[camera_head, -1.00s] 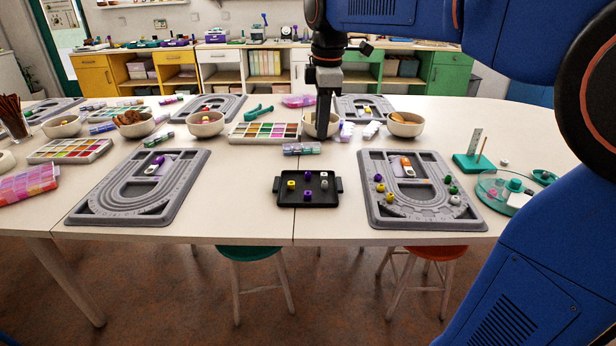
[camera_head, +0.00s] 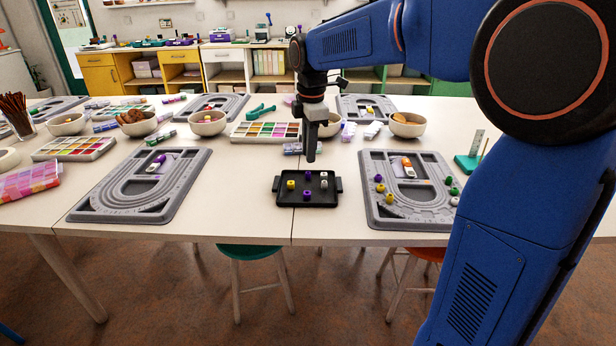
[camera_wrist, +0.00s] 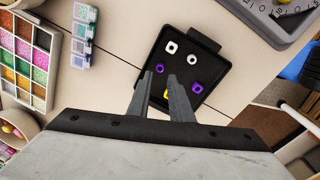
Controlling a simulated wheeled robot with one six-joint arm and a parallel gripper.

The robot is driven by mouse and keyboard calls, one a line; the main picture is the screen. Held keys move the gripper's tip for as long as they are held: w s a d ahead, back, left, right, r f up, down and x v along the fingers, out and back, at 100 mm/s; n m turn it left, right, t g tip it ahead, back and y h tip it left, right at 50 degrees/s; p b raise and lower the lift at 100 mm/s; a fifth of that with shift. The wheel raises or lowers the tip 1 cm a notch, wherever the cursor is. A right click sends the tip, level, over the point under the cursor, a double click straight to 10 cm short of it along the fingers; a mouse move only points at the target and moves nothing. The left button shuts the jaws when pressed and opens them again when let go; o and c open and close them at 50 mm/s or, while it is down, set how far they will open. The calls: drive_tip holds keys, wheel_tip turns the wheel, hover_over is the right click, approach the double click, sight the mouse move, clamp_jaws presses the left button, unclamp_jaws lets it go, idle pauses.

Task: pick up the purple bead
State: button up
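Two purple beads lie in the black tray (camera_head: 275,199): a far one (camera_head: 308,175) and a near one (camera_head: 307,195). A yellow bead (camera_head: 291,184) and two white beads (camera_head: 324,174) share the tray. My gripper (camera_head: 311,159) points down just above the tray's far edge. In the wrist view my gripper (camera_wrist: 160,77) is open and empty, with a gap between its fingers. The far purple bead (camera_wrist: 160,68) shows just beyond the fingertips, in line with the gap. The near purple bead (camera_wrist: 197,87) is right of the fingers, and the yellow bead (camera_wrist: 165,94) is partly hidden between them.
A grey bead board (camera_head: 88,206) is left of the tray, and another (camera_head: 374,219) with several beads is right. Clear vials (camera_head: 292,149), a bead palette (camera_head: 262,141) and bowls (camera_head: 408,130) stand behind. Bare tabletop surrounds the tray.

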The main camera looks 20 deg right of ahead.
sight(308, 179)
drive_tip(key=shift+w+f, duration=0.15)
drive_tip(key=shift+f, duration=1.6)
drive_tip(key=shift+w+f, duration=0.15)
drive_tip(key=shift+f, duration=1.55)
clamp_jaws()
